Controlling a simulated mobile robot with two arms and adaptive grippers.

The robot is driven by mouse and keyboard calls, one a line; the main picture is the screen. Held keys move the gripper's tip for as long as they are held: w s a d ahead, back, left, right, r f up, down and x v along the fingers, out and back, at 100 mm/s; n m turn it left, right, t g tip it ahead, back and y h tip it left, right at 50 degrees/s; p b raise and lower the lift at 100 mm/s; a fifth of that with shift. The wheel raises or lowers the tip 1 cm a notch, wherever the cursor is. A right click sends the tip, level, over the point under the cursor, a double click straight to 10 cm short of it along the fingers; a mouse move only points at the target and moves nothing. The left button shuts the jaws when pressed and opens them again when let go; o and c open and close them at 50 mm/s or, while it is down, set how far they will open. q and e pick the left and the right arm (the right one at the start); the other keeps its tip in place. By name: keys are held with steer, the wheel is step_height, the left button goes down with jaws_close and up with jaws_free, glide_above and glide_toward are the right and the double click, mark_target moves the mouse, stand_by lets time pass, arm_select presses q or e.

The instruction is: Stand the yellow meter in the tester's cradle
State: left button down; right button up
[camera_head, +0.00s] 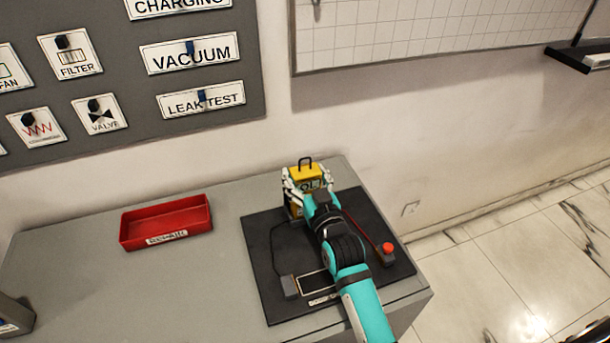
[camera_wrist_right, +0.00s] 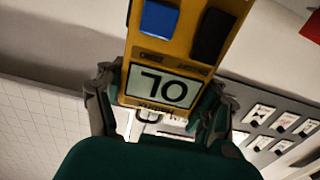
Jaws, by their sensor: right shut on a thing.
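The yellow meter (camera_head: 305,173) has a dark handle on top and appears upright over the far part of the tester's black base (camera_head: 262,245). My right gripper (camera_head: 308,187) is shut on the meter, with a finger on each side. In the right wrist view, the meter (camera_wrist_right: 183,50) shows a display, a blue button and a black button, with my right gripper's fingers (camera_wrist_right: 160,108) beside the display. My arm hides the middle of the base. I cannot make out the cradle or whether the meter touches the base. My left gripper is out of view.
A red labelled tray (camera_head: 166,222) sits on the grey bench (camera_head: 140,290) left of the tester. The base carries a red button (camera_head: 388,247), a grey block (camera_head: 290,287) and a framed rectangle (camera_head: 316,284). A wall stands behind; bench space around the tray is clear.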

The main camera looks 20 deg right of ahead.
steer(key=shift+r, duration=0.1)
steer(key=o, duration=1.8)
steer(key=shift+o, duration=0.2)
steer(key=shift+o, duration=0.2)
steer(key=shift+s+r+p, duration=0.45)
steer(key=shift+p, duration=0.35)
steer(key=shift+s+d+r+p, duration=0.1)
steer(key=shift+s+r+p, duration=1.95)
steer(key=shift+p, duration=0.7)
steer(key=shift+f, duration=0.1)
